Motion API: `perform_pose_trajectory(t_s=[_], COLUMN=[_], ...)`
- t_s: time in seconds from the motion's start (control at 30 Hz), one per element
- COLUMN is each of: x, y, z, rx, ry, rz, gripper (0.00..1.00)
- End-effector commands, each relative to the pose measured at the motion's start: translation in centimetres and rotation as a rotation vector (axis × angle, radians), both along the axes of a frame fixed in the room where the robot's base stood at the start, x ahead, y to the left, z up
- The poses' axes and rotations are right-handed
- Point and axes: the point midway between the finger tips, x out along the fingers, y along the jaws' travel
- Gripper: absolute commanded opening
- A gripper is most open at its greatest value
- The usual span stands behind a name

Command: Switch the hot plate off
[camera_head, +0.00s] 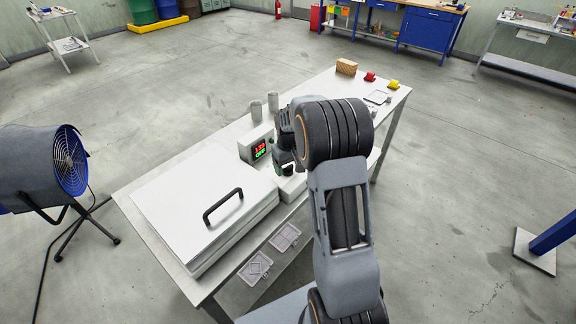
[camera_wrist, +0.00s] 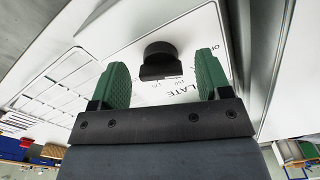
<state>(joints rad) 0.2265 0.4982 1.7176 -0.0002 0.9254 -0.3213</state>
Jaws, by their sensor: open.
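A black round knob (camera_wrist: 160,60) stands on a white panel (camera_wrist: 205,35) in the wrist view. The panel carries dark print, partly hidden, including "LATE" and small scale marks. My gripper (camera_wrist: 159,78) is open, with one green finger on each side of the knob and visible gaps to it. In the head view my gripper (camera_head: 286,168) is over the white bench, right of a box with a lit display (camera_head: 259,150). The display has red digits above and green letters that seem to read OFF. My arm hides the knob there.
A large white lidded unit (camera_head: 180,203) with a black handle (camera_head: 222,207) fills the bench's near left. Two grey cylinders (camera_head: 256,111) stand behind the display. A wooden block (camera_head: 346,67), red and yellow pieces lie at the far end. A fan (camera_head: 50,165) stands left.

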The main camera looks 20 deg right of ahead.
Motion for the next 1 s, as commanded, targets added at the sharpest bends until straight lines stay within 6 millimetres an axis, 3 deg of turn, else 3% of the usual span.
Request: perform_pose_trajectory(t_s=[0.17, 0.7, 1.0], x=[0.1, 0.0, 0.0], y=[0.0, 0.0, 0.0], z=[0.8, 10.8, 13.6], rx=[-0.001, -0.001, 0.0], ry=[-0.003, -0.004, 0.0], rz=[0.0, 0.0, 0.0], gripper=[0.71, 0.71, 0.71])
